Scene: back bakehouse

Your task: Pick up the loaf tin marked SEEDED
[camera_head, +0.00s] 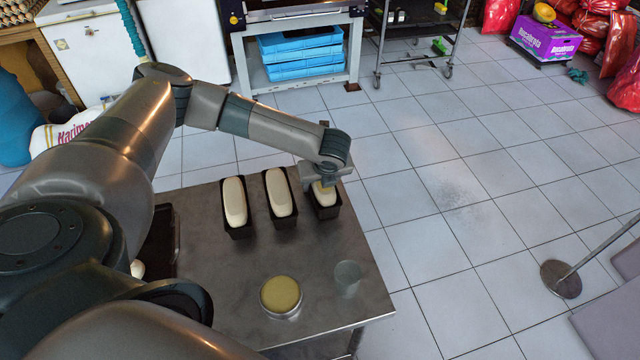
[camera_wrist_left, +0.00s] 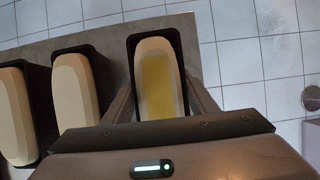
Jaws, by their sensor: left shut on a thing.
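Three dark loaf tins with pale dough stand in a row along the far side of the metal table: a left tin (camera_head: 237,233), a middle tin (camera_head: 284,222) and a right tin (camera_head: 328,213). My left gripper (camera_head: 324,185) is over the right tin and is shut on it. In the left wrist view the fingers lie along both long sides of this tin (camera_wrist_left: 133,55); its dough shows a yellow patch. I cannot read any marking on the tins. I cannot tell whether the held tin touches the table. My right gripper is out of view.
The metal table (camera_head: 225,290) also bears a round container with a yellowish top (camera_head: 281,295) and a clear glass (camera_head: 347,276) near the front right. Tiled floor (camera_head: 430,270) lies open to the right, with a metal post base (camera_head: 561,279) on it.

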